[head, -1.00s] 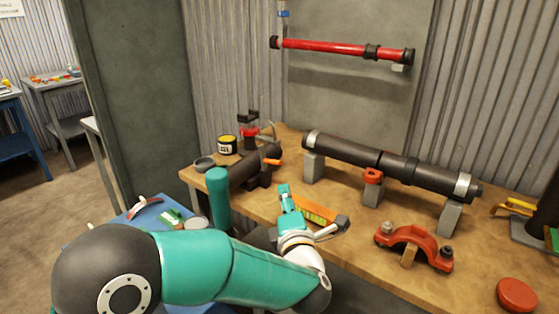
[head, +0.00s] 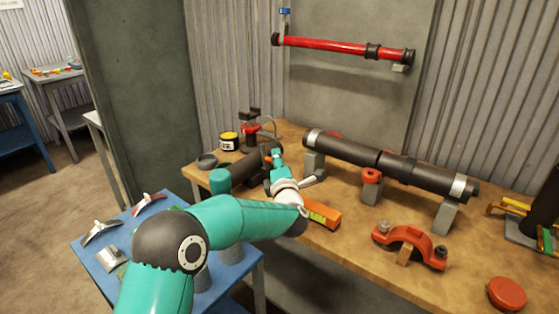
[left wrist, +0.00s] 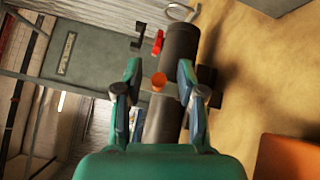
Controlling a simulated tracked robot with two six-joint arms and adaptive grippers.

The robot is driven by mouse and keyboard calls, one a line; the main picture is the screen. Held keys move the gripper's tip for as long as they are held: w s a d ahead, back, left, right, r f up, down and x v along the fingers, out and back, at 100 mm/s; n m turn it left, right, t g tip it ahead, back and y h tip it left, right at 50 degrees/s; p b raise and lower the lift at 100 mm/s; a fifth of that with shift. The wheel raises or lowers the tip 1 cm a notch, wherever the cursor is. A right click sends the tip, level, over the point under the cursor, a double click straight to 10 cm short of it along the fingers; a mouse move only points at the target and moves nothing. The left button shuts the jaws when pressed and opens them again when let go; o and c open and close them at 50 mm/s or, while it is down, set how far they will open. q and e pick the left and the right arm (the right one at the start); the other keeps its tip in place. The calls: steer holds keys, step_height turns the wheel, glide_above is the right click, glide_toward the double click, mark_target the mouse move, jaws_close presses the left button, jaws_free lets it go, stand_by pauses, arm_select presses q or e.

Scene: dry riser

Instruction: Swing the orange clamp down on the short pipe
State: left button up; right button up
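The short dark pipe (head: 257,158) lies at the left end of the wooden bench, and my left arm hides part of it. It also shows in the left wrist view (left wrist: 181,45). The orange clamp's end (left wrist: 159,82) shows in the left wrist view between my left fingers, beside the pipe. In the head view my left gripper (head: 275,160) is right at the pipe. In the left wrist view my left gripper (left wrist: 158,72) is open, one finger on each side of the orange end. I cannot tell whether they touch. My right gripper is out of view.
A long dark pipe (head: 345,151) rests on grey supports at the back. An orange level (head: 322,213) and a red coupling (head: 405,237) lie in front. A yellow-and-black tin (head: 229,141) stands behind the short pipe. A blue table (head: 245,268) stands in front.

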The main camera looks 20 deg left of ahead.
arm_select(q)
jaws_close()
stand_by(0.4)
steer(key=shift+a+f, duration=0.1)
steer(key=shift+a, duration=0.1)
